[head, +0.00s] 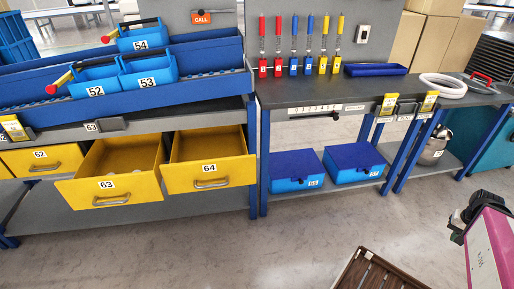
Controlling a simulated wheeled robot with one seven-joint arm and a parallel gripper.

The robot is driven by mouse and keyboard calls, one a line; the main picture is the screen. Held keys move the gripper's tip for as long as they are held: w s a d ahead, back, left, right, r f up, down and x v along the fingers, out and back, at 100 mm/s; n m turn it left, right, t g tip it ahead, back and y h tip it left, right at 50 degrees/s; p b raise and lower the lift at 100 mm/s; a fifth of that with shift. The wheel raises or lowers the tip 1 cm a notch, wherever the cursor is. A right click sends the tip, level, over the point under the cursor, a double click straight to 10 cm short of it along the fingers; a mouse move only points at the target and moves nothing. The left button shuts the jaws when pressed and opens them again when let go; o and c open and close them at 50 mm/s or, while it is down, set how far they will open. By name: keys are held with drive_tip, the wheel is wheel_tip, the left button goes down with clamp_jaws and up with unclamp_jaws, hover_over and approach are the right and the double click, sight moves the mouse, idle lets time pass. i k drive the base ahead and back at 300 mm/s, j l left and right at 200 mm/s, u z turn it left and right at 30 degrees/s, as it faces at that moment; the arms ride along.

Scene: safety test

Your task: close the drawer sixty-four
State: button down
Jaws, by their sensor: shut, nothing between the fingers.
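Drawer 64 (210,175) is a yellow drawer with a grey bar handle (211,184), under the left workbench. It is pulled out, and its inside shows as empty from here. Drawer 63 (110,188), to its left, is also yellow and pulled out, further toward me, with some pale small things inside. Drawer 62 (42,161) at the far left also has a yellow front and a bar handle. Part of my arm, pink and white with a dark end, shows at the lower right, well away from the drawers. I cannot make out gripper fingers.
A dark brown slatted crate (380,272) stands on the floor at the lower centre right. Two blue boxes (354,163) sit on the shelf right of drawer 64, beyond a blue bench leg (252,165). The grey floor (215,250) before the drawers is clear.

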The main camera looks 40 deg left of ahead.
sight(210, 150)
drive_tip(key=u, duration=2.8)
